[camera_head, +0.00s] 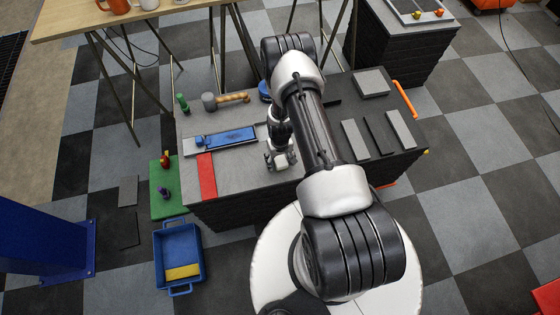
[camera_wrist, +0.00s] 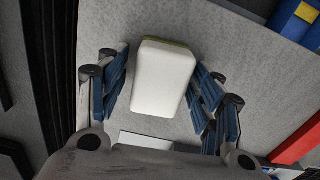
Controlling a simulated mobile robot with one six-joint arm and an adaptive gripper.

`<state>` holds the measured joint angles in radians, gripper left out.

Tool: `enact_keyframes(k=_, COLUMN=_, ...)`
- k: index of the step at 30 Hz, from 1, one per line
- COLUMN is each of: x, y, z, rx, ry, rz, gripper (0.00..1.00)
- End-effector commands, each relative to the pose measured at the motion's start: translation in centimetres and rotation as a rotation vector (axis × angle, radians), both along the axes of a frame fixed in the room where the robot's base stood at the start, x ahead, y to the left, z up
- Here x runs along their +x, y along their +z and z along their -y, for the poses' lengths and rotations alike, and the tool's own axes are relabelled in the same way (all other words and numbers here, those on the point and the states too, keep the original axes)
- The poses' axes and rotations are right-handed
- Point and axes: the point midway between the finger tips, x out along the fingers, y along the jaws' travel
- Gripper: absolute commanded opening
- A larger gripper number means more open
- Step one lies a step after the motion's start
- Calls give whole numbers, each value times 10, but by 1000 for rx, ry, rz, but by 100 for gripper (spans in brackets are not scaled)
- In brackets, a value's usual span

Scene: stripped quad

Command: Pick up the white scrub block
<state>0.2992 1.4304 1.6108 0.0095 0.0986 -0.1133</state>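The white scrub block (camera_wrist: 162,78) lies on the grey worktop in the wrist view, with a thin yellow-green layer showing along its far edge. My gripper (camera_wrist: 160,68) is open, with its blue-padded fingers on either side of the block. A narrow gap shows between the pads and the block on both sides. In the head view my gripper (camera_head: 281,161) is low over the worktop (camera_head: 240,172) near its front edge. There the block is hard to tell apart from the pale gripper parts.
A blue tool (camera_head: 230,137) on a pale strip and a red strip (camera_head: 207,176) lie to the left. A mallet (camera_head: 225,100) and a green item (camera_head: 182,103) are further back. Grey bars (camera_head: 356,139) lie to the right. A blue bin (camera_head: 180,251) stands on the floor.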

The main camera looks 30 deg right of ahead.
Motion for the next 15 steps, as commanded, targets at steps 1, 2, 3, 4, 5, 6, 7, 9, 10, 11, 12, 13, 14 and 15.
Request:
enact_keyframes(k=1, x=0, y=0, z=0, rx=0, ry=0, rz=0, gripper=54)
enact_keyframes(k=2, x=0, y=0, z=0, rx=0, ry=0, rz=0, gripper=52)
enact_keyframes(k=3, x=0, y=0, z=0, rx=0, ry=0, rz=0, gripper=50)
enact_keyframes(k=4, x=0, y=0, z=0, rx=0, ry=0, rz=0, gripper=48)
enact_keyframes(k=5, x=0, y=0, z=0, rx=0, ry=0, rz=0, gripper=46)
enact_keyframes(k=6, x=0, y=0, z=0, rx=0, ry=0, rz=0, gripper=43)
enact_keyframes(k=7, x=0, y=0, z=0, rx=0, ry=0, rz=-1, gripper=41)
enact_keyframes(k=9, x=0, y=0, z=0, rx=0, ry=0, rz=-1, gripper=36)
enact_keyframes(k=10, x=0, y=0, z=0, rx=0, ry=0, rz=-1, gripper=34)
enact_keyframes(k=11, x=0, y=0, z=0, rx=0, ry=0, rz=-1, gripper=32)
enact_keyframes(k=12, x=0, y=0, z=0, rx=0, ry=0, rz=-1, gripper=30)
enact_keyframes(k=13, x=0, y=0, z=0, rx=0, ry=0, rz=-1, gripper=28)
enact_keyframes(k=14, x=0, y=0, z=0, rx=0, ry=0, rz=-1, gripper=26)
enact_keyframes(k=15, x=0, y=0, z=0, rx=0, ry=0, rz=-1, gripper=23)
